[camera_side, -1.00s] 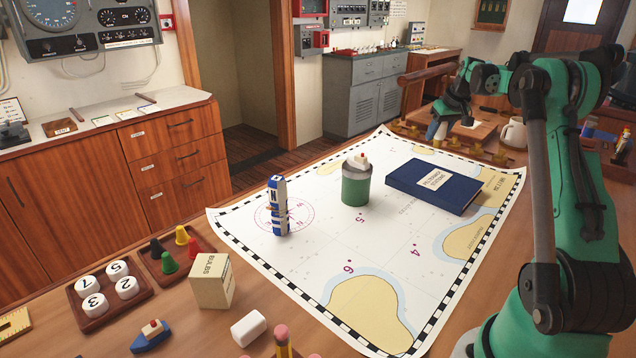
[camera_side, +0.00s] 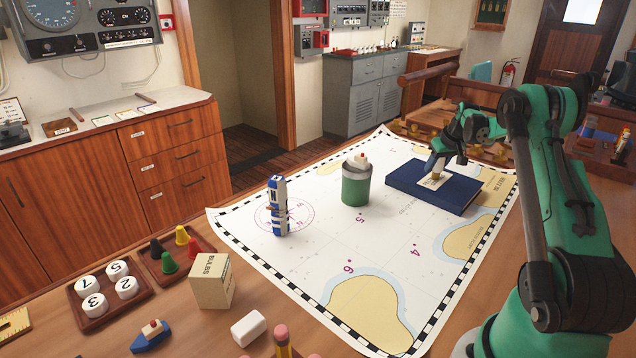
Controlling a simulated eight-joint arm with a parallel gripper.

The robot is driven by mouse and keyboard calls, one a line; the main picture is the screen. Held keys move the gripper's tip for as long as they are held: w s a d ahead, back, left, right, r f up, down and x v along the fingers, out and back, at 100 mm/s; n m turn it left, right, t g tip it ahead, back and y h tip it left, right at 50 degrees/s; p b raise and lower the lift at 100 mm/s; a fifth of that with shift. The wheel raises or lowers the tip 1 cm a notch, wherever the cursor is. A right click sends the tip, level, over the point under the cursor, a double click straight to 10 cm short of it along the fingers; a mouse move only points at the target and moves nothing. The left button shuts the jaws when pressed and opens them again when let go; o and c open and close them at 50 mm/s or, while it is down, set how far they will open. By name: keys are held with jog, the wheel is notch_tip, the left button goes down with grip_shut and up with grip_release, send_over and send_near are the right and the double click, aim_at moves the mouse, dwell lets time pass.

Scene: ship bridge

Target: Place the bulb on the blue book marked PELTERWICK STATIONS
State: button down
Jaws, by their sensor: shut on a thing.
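The blue book (camera_side: 462,193) lies flat on the chart, with a pale label on its cover that is too small to read and partly covered. My gripper (camera_side: 437,167) is over the label, pointing down, shut on a small brass-and-pale thing, which looks like the bulb (camera_side: 435,174). The bulb is very close to the cover; I cannot tell whether it touches. The fingers and the small size hide most of its shape.
A green can (camera_side: 356,186) stands left of the book, with a blue-and-white striped post (camera_side: 278,207) farther left. The chart (camera_side: 300,255) is bare in front. A BULBS box (camera_side: 212,281), number discs and coloured pegs stand at the front left.

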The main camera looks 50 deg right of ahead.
jog(key=shift+c, duration=2.4)
grip_release()
jog(key=v, duration=1.2)
jog(key=w+a+r+n+t, duration=0.1)
jog(key=w+a+r+n, duration=0.15)
jog(key=a, duration=0.75)
jog(key=w+a+r+n, duration=0.1)
jog(key=w+a, duration=0.3)
jog(key=a, duration=0.6)
jog(key=s+a+f+n+t+y, duration=0.1)
jog(key=s+a+f, duration=0.1)
jog(key=a, duration=0.7)
jog(key=s+a+f+n+t+y, duration=0.1)
jog(key=s+a, duration=0.3)
jog(key=a, duration=0.6)
jog(key=shift+f+n, duration=0.45)
jog(key=shift+f, duration=0.45)
